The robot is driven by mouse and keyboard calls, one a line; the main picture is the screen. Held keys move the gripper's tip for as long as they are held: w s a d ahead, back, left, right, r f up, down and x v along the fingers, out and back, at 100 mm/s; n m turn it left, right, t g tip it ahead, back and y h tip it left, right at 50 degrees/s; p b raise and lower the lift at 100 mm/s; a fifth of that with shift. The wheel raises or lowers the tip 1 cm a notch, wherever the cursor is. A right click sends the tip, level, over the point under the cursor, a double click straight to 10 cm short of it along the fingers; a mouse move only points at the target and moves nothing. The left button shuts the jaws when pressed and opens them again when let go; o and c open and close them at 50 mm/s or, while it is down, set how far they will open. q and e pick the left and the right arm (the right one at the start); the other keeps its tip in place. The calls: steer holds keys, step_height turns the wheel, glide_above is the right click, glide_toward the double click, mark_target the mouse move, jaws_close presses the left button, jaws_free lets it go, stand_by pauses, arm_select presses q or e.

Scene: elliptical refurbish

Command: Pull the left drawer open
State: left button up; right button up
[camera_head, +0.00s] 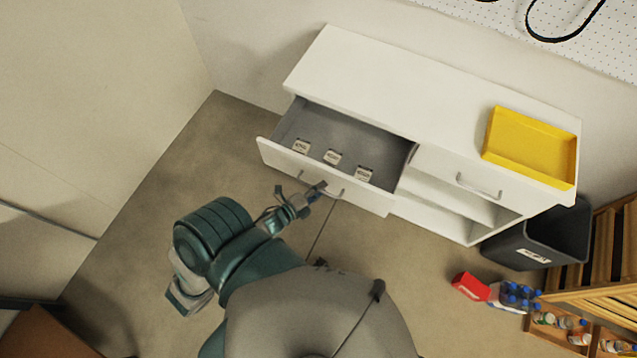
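The left drawer (376,199) of the white cabinet is pulled well out, and its grey inside shows. Three small pale labelled items (332,157) lie in a row inside, near its front panel. The drawer's bar handle (338,194) is partly hidden by my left gripper (311,191). My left gripper is at the middle of this handle, just in front of the drawer front. Its fingers overlap the handle in the picture, and I cannot tell whether they are closed on it. My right gripper is not in view.
A yellow tray (530,147) sits on the right of the cabinet top (400,90). The right drawer (452,172) is shut, above an open shelf. A dark bin (535,240), a red box (470,287), bottles (518,295) and wooden crates (600,270) stand at the right. Floor left of the cabinet is clear.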

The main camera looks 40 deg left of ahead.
arm_select(q)
steer(key=shift+w+r, duration=0.1)
steer(key=v, duration=1.2)
stand_by(0.4)
